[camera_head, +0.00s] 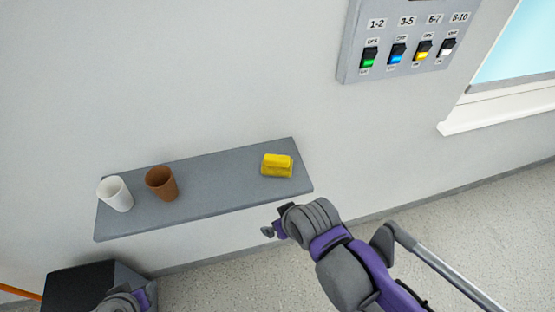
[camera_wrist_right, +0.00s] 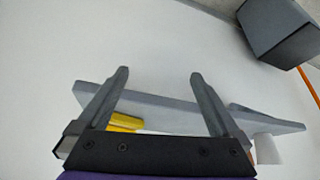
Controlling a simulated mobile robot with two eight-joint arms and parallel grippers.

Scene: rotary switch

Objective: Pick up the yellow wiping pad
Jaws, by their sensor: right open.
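The yellow wiping pad (camera_head: 277,165) lies near the right end of a grey wall shelf (camera_head: 225,190). It also shows in the right wrist view (camera_wrist_right: 125,122), partly hidden behind the left finger and the gripper body. My right gripper (camera_wrist_right: 159,76) is open with nothing between its fingers. In the head view its end (camera_head: 270,231) is in front of and below the shelf edge, apart from the pad. Part of my left arm shows at the bottom left of the head view; its gripper fingers cannot be seen.
A brown cup (camera_head: 161,184) and a white cup (camera_head: 115,194) stand at the shelf's left end. A dark box (camera_head: 80,288) is below on the floor. A switch panel (camera_head: 415,45) and a window are at upper right. The shelf between brown cup and pad is clear.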

